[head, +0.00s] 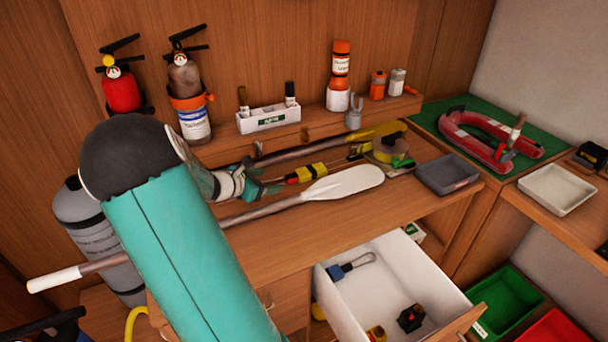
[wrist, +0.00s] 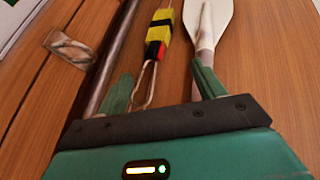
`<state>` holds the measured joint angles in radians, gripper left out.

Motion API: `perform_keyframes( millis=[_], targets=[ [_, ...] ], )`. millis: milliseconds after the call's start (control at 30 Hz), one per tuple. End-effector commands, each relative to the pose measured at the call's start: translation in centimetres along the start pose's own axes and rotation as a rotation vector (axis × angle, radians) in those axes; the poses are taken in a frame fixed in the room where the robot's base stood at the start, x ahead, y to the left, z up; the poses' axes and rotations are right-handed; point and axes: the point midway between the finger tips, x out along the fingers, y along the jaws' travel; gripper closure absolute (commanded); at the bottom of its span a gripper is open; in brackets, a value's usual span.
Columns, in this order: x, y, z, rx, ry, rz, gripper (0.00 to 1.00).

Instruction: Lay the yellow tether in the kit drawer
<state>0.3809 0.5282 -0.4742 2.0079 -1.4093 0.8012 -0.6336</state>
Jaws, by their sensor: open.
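The yellow tether (head: 307,173), a yellow bundle with red and black parts, lies on the wooden counter between two paddles. In the wrist view the tether (wrist: 160,32) is ahead of my gripper (wrist: 163,88), and its pale cord loop hangs back between the two green fingers. My gripper, seen in the head view (head: 262,184), is open, and the fingers stand either side of the loop, apart from the bundle. The white kit drawer (head: 340,305) is pulled open below the counter, at lower right. It holds a blue clipped item, a black-and-orange item and a yellow item.
A white-bladed paddle (head: 345,183) lies just in front of the tether; a yellow-bladed paddle (head: 300,150) lies behind. A grey tray (head: 447,174) sits at the counter's right end. Extinguishers (head: 187,90) and bottles stand along the back. Green and red bins (head: 507,308) are at lower right.

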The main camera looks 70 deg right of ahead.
Motion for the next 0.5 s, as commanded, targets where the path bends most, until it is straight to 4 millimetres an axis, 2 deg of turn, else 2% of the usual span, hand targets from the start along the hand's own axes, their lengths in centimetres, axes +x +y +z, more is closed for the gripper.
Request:
perform_keyframes(
  millis=[33, 167, 333, 500],
  targets=[
    [1.3, -0.1, 0.0, -0.049, -0.026, -0.004, 0.32],
    [3.0, 0.0, 0.1, -0.123, -0.062, -0.003, 0.32],
    [4.8, 0.0, 0.3, -0.135, -0.068, -0.004, 0.32],
    [8.1, -0.1, 0.6, -0.132, -0.068, -0.005, 0.32]
  ],
)
